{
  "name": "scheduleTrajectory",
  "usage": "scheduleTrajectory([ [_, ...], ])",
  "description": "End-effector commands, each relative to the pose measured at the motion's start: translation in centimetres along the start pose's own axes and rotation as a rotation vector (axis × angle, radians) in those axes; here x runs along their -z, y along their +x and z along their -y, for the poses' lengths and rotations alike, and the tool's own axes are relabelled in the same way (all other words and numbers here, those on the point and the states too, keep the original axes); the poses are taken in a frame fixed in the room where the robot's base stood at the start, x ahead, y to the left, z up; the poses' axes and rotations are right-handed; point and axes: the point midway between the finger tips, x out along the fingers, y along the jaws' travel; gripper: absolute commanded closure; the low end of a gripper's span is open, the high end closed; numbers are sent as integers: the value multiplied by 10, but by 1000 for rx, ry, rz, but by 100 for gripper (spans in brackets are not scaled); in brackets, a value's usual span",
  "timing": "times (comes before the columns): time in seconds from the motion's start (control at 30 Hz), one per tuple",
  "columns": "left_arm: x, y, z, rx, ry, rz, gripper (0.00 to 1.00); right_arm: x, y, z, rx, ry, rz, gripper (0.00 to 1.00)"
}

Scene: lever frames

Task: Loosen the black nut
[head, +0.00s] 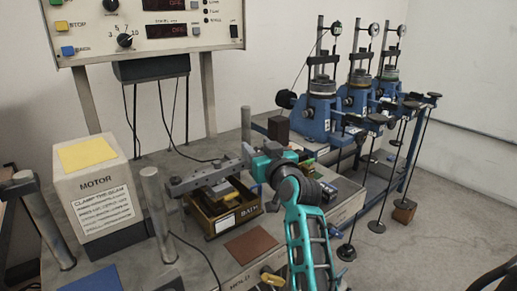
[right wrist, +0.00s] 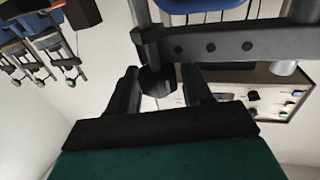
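The black nut (right wrist: 157,81) shows in the right wrist view, below a dark post that meets the grey lever beam (right wrist: 235,43). My right gripper (right wrist: 162,84) is open, with one black finger on each side of the nut. A gap shows between the nut and the right-hand finger; the left-hand finger lies close, and I cannot tell if it touches. In the head view my teal right gripper (head: 248,160) is at the right end of the beam (head: 205,178), and the nut is hard to make out there. My left gripper is not in view.
A brass-coloured bath box (head: 225,214) stands under the beam. A motor box (head: 95,195) and steel posts (head: 158,213) stand to the left. A control panel (head: 150,27) is behind. Blue lever frames (head: 322,118) with hanging weights stand at the right.

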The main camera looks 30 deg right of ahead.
Motion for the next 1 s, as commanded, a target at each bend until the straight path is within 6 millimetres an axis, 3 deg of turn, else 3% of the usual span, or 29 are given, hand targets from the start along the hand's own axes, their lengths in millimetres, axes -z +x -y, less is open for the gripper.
scheduleTrajectory([
  [0.4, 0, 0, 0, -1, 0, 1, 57, 0, 0, 0, 0, 0, 0, 91],
  [0.73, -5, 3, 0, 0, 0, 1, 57, -1, 0, -1, 42, -4, -2, 91],
  [1.0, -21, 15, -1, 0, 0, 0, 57, -4, 0, -1, 188, -13, -1, 91],
])
